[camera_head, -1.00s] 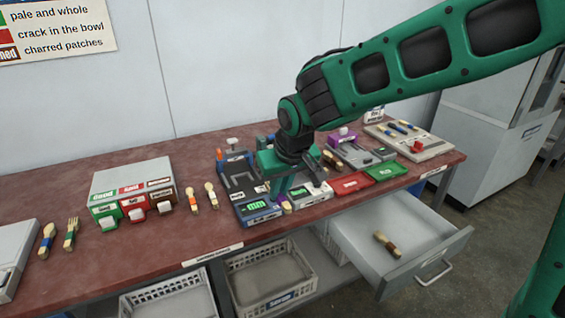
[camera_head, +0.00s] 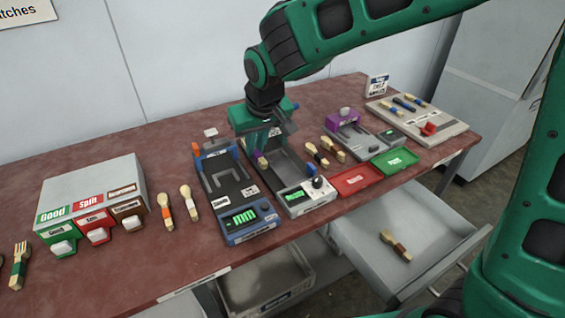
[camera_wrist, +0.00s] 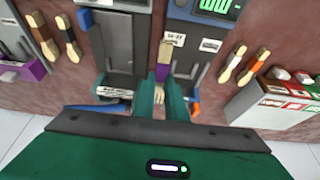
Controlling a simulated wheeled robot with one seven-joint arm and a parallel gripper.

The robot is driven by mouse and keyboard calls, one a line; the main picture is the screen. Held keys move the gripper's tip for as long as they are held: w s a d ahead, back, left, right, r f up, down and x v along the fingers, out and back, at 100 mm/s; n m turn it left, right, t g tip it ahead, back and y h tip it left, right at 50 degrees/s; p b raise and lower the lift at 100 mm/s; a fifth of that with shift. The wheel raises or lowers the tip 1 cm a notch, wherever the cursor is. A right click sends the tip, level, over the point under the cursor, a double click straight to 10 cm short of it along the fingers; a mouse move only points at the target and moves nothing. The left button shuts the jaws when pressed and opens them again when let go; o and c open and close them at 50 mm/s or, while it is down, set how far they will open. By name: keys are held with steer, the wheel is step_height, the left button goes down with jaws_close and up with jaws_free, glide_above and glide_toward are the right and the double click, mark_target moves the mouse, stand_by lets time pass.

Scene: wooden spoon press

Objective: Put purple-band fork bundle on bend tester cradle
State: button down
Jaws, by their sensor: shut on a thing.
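The purple-band fork bundle (camera_wrist: 164,55) is between the fingers of my gripper (camera_wrist: 160,98) in the wrist view, its purple band close to the fingertips. In the head view the bundle (camera_head: 262,161) shows small below my gripper (camera_head: 259,145), above the left side of a grey device (camera_head: 282,172) with a long trough. A blue device (camera_head: 236,192) with a U-shaped grey holder stands just left of it. I cannot read which device is the bend tester. Whether the bundle touches anything below is unclear.
A grey device with a purple block (camera_head: 342,120) stands to the right, beside red (camera_head: 357,181) and green (camera_head: 395,161) trays. Loose utensil bundles (camera_head: 323,153) lie between. A sorting box (camera_head: 92,195) stands left. The open drawer (camera_head: 365,262) holds a bundle (camera_head: 396,246).

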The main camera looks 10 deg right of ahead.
steer(key=shift+w+f, duration=0.1)
steer(key=shift+w, duration=0.25)
steer(key=w+d+f, duration=0.4)
steer(key=w+d, duration=0.1)
steer(key=w+d+f, duration=0.2)
steer(key=d, duration=0.1)
steer(key=shift+w+d+f, duration=0.15)
steer(key=shift+w+f, duration=0.05)
steer(key=shift+f, duration=2.2)
steer(key=shift+f, duration=0.1)
steer(key=c, duration=1.8)
jaws_free()
steer(key=v, duration=1.2)
